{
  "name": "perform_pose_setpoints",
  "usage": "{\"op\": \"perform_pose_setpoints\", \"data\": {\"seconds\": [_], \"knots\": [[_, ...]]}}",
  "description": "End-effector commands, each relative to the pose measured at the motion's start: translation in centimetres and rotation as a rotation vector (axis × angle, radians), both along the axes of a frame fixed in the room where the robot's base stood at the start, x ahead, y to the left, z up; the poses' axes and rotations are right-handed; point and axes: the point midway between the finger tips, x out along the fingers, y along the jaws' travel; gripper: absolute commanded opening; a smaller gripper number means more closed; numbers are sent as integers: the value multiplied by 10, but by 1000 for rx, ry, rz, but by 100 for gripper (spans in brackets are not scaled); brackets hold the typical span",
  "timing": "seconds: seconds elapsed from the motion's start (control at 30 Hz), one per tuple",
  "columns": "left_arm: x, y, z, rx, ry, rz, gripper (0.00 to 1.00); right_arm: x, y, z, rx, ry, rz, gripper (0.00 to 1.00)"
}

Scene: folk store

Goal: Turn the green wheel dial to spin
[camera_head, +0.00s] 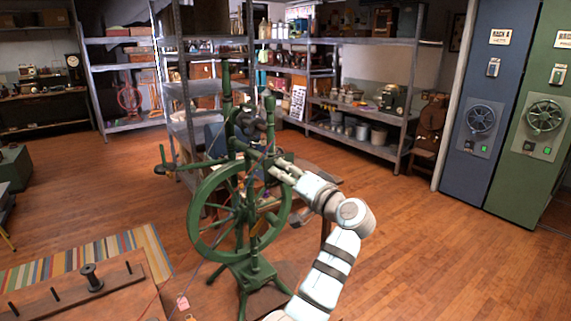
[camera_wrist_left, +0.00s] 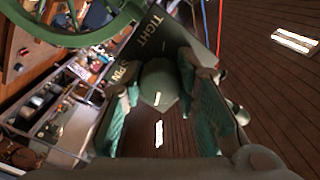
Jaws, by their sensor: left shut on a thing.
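The green spinning wheel (camera_head: 193,215) stands on its base in the middle of the head view. Its dial is a green knob (camera_wrist_left: 158,80) with a pale line, seen in the left wrist view. The dark plate behind it (camera_wrist_left: 150,38) bears the words TIGHT and SPIN. My left gripper (camera_head: 272,166) reaches the upper right of the wheel. In the left wrist view, the pads of my left gripper (camera_wrist_left: 158,98) are on both sides of the knob, shut on it. The head view hides the knob behind the gripper. My right gripper is in neither view.
A wooden rack with a spool (camera_head: 92,278) is at the front left, near a striped rug (camera_head: 90,255). Metal shelves (camera_head: 345,108) line the back. Blue (camera_head: 490,90) and green (camera_head: 545,160) cabinets stand at right. The wooden floor (camera_head: 430,240) is clear at right.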

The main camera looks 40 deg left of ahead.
Motion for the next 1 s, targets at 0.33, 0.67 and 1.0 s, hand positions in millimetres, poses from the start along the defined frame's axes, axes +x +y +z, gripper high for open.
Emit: {"op": "perform_pose_setpoints", "data": {"seconds": [0.33, 0.67, 1.0], "knots": [[0, 0, 7, 96, 313, 0, 0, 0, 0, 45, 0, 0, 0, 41], [0, 0, 6, 186, 605, 1, 0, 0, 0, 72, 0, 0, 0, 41], [0, 1, 3, 255, 830, 1, 0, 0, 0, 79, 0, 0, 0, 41]]}}
